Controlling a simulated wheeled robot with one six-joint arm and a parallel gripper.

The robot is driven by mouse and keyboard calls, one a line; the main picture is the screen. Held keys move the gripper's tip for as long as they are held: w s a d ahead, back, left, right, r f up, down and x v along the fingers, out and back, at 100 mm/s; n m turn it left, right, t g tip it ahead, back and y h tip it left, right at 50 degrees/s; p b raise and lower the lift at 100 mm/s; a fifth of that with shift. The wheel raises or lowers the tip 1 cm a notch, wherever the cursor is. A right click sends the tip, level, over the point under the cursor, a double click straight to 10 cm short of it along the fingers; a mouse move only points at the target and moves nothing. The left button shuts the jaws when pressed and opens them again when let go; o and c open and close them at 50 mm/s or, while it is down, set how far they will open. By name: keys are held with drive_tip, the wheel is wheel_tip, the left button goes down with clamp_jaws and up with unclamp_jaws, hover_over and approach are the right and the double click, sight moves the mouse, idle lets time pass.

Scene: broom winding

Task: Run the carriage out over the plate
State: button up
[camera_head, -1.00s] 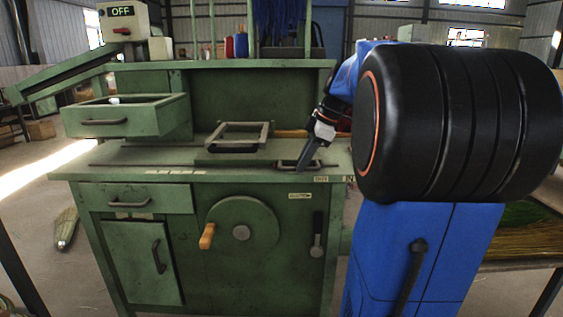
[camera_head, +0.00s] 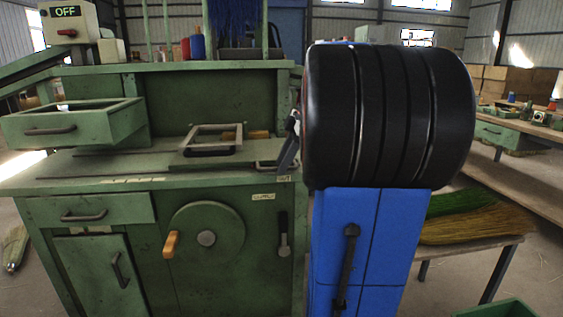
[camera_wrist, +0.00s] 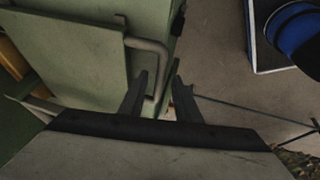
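The carriage appears as a grey rectangular frame (camera_head: 212,139) on the green bench top (camera_head: 110,168). A low dark handle (camera_head: 268,167) lies at the bench's right end. My gripper (camera_head: 290,145) is by that end, mostly hidden behind my own dark arm part. In the wrist view my gripper (camera_wrist: 160,78) is open, with its two dark fingers apart. A bent grey rod handle (camera_wrist: 150,45), fixed to a green-grey plate (camera_wrist: 70,55), runs down between the fingers. I cannot tell whether they touch it.
A cranked disc (camera_head: 206,238) with a wooden knob and a small lever (camera_head: 284,236) are on the bench front. An open drawer box (camera_head: 75,120) stands at left, below a box reading OFF (camera_head: 68,20). A table with broom straw (camera_head: 465,222) stands right.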

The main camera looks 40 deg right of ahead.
drive_tip(key=shift+r, duration=0.1)
drive_tip(key=v, duration=1.7)
drive_tip(key=shift+r, duration=0.1)
drive_tip(key=a+f+m+g+h, duration=0.1)
drive_tip(key=a+f+m, duration=0.2)
drive_tip(key=a+f, duration=0.55)
drive_tip(key=a+f+m, duration=0.3)
drive_tip(key=a+f, duration=0.2)
drive_tip(key=a, duration=0.6)
drive_tip(key=s+a+f+m, duration=0.1)
drive_tip(key=s+a+f, duration=0.3)
drive_tip(key=f, duration=0.2)
drive_tip(key=s+a+f+m+t+h, duration=0.1)
drive_tip(key=s+a+f+m, duration=0.1)
drive_tip(key=f, duration=0.4)
drive_tip(key=s+a+f+m, duration=0.2)
drive_tip(key=s+a+f, duration=0.3)
drive_tip(key=a+f, duration=0.1)
drive_tip(key=shift+s+a+f, duration=0.3)
drive_tip(key=shift+f, duration=0.3)
